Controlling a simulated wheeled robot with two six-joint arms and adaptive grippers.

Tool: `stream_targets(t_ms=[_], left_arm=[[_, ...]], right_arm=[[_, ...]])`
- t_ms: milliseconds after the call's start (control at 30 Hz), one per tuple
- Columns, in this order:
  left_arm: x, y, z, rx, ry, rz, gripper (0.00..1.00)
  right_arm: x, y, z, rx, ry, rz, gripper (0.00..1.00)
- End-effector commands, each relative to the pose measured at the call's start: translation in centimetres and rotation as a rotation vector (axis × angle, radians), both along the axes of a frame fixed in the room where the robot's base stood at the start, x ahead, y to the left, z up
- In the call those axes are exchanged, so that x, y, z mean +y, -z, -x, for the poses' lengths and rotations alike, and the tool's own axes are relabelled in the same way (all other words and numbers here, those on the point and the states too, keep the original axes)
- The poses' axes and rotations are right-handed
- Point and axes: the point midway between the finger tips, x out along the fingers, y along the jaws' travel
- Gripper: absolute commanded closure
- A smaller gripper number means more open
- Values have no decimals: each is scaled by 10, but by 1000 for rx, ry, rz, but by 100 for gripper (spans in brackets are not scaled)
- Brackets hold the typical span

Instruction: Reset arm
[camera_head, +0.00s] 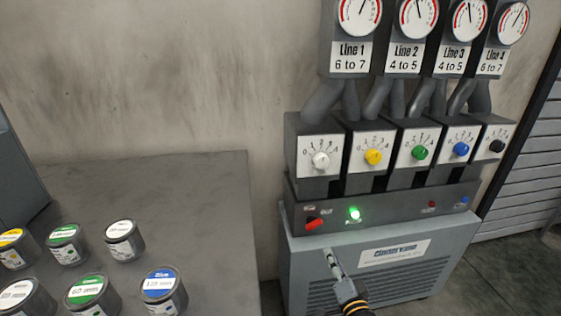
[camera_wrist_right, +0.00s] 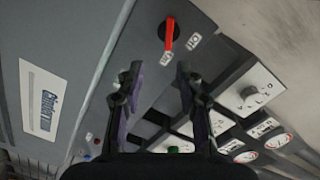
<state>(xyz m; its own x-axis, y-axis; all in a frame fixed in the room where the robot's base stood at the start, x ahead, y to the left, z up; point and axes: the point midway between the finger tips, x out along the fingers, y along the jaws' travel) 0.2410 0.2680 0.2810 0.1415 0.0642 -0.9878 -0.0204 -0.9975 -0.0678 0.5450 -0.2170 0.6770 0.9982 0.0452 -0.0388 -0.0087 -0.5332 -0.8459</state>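My right gripper (camera_head: 334,262) is in front of the grey machine cabinet (camera_head: 300,262), just below the control strip. In the right wrist view its two fingers (camera_wrist_right: 157,78) are spread apart with nothing held between them. A red switch handle (camera_head: 314,224) sits at the left end of the strip, above and left of the gripper. It also shows beyond the fingertips in the right wrist view (camera_wrist_right: 169,36), apart from them. A green lamp (camera_head: 355,213) is lit beside the switch. My left gripper is not in view.
Several dial knobs, such as the white one (camera_head: 320,160) and yellow one (camera_head: 373,157), stand above the strip, with gauges (camera_head: 358,14) higher up. A grey table (camera_head: 190,200) at left holds several paint cans, including a blue-lidded one (camera_head: 163,290).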

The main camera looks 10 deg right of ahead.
Motion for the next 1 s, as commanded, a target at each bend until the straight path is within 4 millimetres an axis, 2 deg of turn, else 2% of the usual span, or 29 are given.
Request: stream_targets(t_ms=[67, 167, 200, 267, 300, 400, 500, 600, 800, 833, 1000], left_arm=[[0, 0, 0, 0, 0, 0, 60], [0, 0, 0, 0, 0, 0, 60], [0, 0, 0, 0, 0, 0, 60], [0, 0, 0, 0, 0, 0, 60], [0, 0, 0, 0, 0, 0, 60], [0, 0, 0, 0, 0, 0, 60], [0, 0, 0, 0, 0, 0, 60], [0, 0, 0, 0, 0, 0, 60], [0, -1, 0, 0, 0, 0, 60], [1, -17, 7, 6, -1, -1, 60], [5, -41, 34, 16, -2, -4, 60]], right_arm=[[3, 40, 7, 97, -31, 78, 64], [7, 117, 30, 291, -106, 238, 64], [7, 151, 44, 378, -144, 309, 64], [5, 198, 70, 508, -206, 410, 64], [3, 227, 90, 592, -248, 472, 64], [-6, 286, 139, 775, -348, 603, 64], [-17, 328, 185, 925, -440, 703, 64], [-28, 358, 229, 1055, -523, 784, 64], [-54, 398, 313, 1287, -686, 913, 64], [-53, 379, 313, 1277, -679, 910, 64], [-56, 355, 340, 1284, -678, 905, 64]])
